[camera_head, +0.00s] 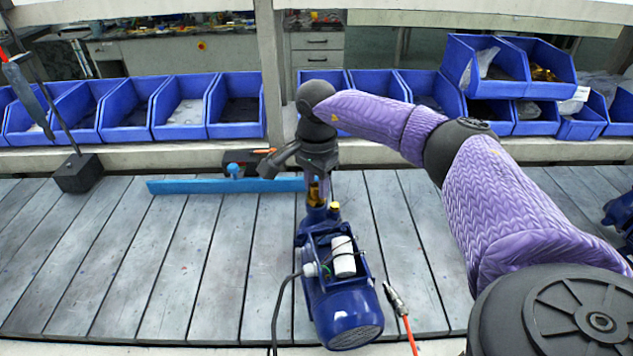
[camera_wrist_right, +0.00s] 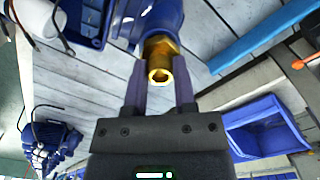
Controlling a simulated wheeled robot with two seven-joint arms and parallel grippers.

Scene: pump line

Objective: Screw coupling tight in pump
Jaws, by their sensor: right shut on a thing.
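The blue pump (camera_head: 342,300) stands on the grey slatted table in front of me. Its motor end faces me, and a white cylinder sits on top. The brass coupling (camera_head: 315,193) is at the pump's far end, below my right gripper (camera_head: 317,183), which points down from above. In the right wrist view, the brass coupling (camera_wrist_right: 159,62) sits between the two fingers of my right gripper (camera_wrist_right: 160,84), at the blue pump body (camera_wrist_right: 150,20). The gripper is shut on the coupling. How deep the thread sits is hidden. My left gripper is not in view.
A blue straight bar (camera_head: 215,187) lies left of the pump. Blue bins (camera_head: 238,98) line the back edge. A black block with a rod (camera_head: 78,173) stands at left. An orange hose with a metal tip (camera_head: 400,305) lies right of the pump. More blue equipment (camera_head: 622,215) is at the right edge.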

